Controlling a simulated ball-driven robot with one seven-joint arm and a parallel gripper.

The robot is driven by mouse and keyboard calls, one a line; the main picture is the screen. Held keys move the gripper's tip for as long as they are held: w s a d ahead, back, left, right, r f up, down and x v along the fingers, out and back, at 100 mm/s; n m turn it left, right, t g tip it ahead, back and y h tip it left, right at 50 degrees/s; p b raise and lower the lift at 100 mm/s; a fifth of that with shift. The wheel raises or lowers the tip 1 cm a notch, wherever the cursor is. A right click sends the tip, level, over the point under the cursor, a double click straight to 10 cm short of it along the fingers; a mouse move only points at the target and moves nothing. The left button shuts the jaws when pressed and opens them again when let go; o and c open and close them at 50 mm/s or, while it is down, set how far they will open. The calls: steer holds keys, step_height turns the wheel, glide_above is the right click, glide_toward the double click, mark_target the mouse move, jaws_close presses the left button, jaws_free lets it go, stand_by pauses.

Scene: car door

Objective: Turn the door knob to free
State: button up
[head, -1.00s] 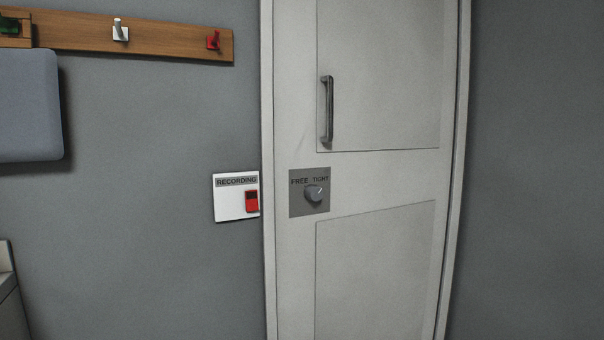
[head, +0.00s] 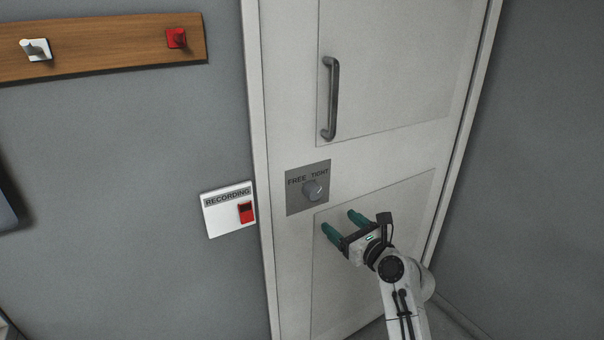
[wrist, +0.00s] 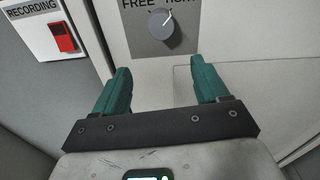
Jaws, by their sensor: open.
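The grey round door knob (head: 313,190) sits on a grey plate (head: 294,203) marked FREE on the left and TIGHT on the right. Its white pointer line aims up and right, toward TIGHT. In the wrist view the knob (wrist: 162,25) is ahead, above the gap between the fingertips. My gripper (head: 339,222) has green fingers, spread apart and empty. It is below and slightly right of the knob in the head view, not touching it.
The white door (head: 380,165) has a vertical handle (head: 330,98) above the knob. A RECORDING panel (head: 216,220) with a red switch (head: 246,212) is on the wall at left. A wooden rail (head: 105,45) with hooks is at upper left.

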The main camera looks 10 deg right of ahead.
mark_target(316, 193)
steer(key=shift+m+t, duration=0.3)
steer(key=shift+m, duration=0.3)
steer(key=x, duration=0.4)
steer(key=r+b+x, duration=0.1)
steer(key=x, duration=0.3)
steer(key=r+x, duration=0.1)
steer(key=x, duration=0.3)
steer(key=shift+w+d, duration=0.1)
steer(key=shift+w, duration=0.15)
steer(key=shift+c, duration=0.5)
steer(key=c, duration=0.9)
steer(key=shift+c, duration=0.2)
